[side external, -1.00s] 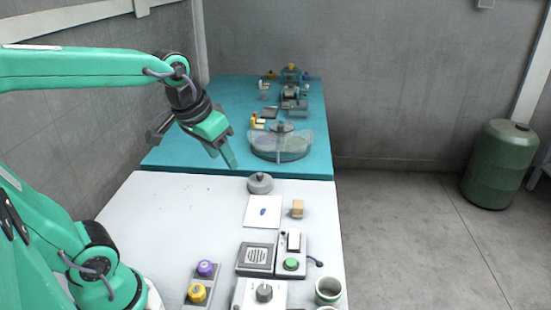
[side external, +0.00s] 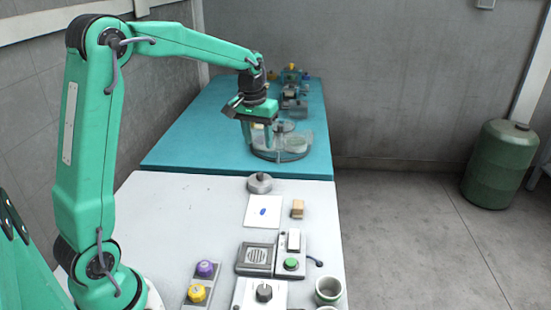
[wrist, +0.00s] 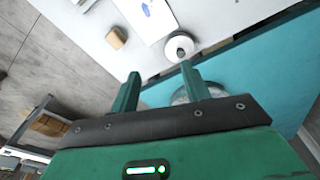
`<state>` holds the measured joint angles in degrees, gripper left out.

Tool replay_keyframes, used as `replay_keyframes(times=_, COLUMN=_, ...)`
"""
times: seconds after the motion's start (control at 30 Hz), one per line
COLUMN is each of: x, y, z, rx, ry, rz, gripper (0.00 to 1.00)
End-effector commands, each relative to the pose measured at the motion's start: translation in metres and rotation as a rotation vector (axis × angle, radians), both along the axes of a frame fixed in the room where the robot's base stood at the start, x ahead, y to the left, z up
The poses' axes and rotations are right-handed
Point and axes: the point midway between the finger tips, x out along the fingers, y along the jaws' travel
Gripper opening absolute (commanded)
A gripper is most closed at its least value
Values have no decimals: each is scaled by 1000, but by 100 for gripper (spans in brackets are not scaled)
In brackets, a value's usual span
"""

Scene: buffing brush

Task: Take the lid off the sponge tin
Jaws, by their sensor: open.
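A small round grey tin, which I take for the sponge tin (side external: 260,184), stands at the far edge of the white table. Its lid (wrist: 180,46) is on, with a small knob in the middle. My gripper (side external: 259,145) points down over the near left part of the clear round tray on the teal table, beyond the tin. Its fingers are apart with nothing between them. In the wrist view my gripper (wrist: 160,75) has the tin just past its fingertips, not touching it. The inside of the tin is hidden.
The clear round tray (side external: 283,155) is partly hidden by my gripper. A white card with a blue mark (side external: 262,212) and a tan block (side external: 297,209) lie near the tin. Devices with knobs and buttons stand nearer.

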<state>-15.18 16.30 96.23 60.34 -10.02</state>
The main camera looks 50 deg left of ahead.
Motion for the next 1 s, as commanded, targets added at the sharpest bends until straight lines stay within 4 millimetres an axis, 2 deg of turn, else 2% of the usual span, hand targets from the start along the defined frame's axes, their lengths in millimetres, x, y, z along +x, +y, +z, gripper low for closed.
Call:
replay_keyframes(times=0.2, x=28, y=31, z=-39, rx=-20, ry=60, rz=71, gripper=47)
replay_keyframes(times=0.4, x=45, y=53, z=-70, rx=-34, ry=98, rz=123, gripper=47)
replay_keyframes(times=0.6, x=51, y=64, z=-86, rx=-41, ry=117, rz=148, gripper=47)
replay_keyframes(times=0.83, x=51, y=65, z=-88, rx=-42, ry=119, rz=150, gripper=47)
replay_keyframes(times=1.0, x=51, y=64, z=-100, rx=-42, ry=120, rz=149, gripper=47)
